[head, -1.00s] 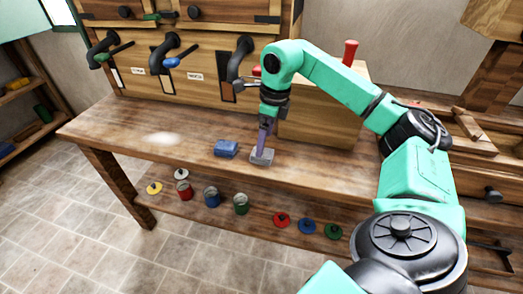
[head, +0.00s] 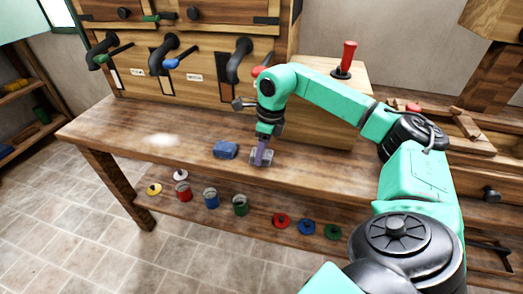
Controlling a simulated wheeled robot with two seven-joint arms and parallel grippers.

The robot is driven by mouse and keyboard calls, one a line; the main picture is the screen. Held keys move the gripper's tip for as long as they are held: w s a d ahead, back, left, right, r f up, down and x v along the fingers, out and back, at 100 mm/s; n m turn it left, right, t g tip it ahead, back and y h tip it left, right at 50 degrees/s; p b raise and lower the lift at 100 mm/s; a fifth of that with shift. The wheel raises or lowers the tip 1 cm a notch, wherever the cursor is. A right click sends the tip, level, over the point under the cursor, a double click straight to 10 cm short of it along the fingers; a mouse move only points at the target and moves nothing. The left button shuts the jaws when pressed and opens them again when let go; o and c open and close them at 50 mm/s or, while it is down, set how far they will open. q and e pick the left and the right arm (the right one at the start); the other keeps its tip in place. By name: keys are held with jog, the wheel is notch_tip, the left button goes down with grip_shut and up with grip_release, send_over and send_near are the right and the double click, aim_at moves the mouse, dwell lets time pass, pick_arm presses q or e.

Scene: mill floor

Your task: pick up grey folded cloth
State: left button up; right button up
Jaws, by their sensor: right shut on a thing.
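The grey folded cloth (head: 256,160) lies on the wooden bench top, right of a blue folded cloth (head: 225,150). My right gripper (head: 262,158) points down at the grey cloth and is shut on it. The fingers cover part of the cloth. I cannot see any clear gap between the cloth and the bench. My left gripper is not in view.
The wooden bench (head: 185,137) is clear to the left, apart from a pale patch. A wooden box with a red-handled lever (head: 345,58) stands behind my right arm. Cans and coloured discs sit on the shelf (head: 262,220) below.

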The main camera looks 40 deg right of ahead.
notch_tip(320, 180, up, 28)
jog(key=p, duration=1.1)
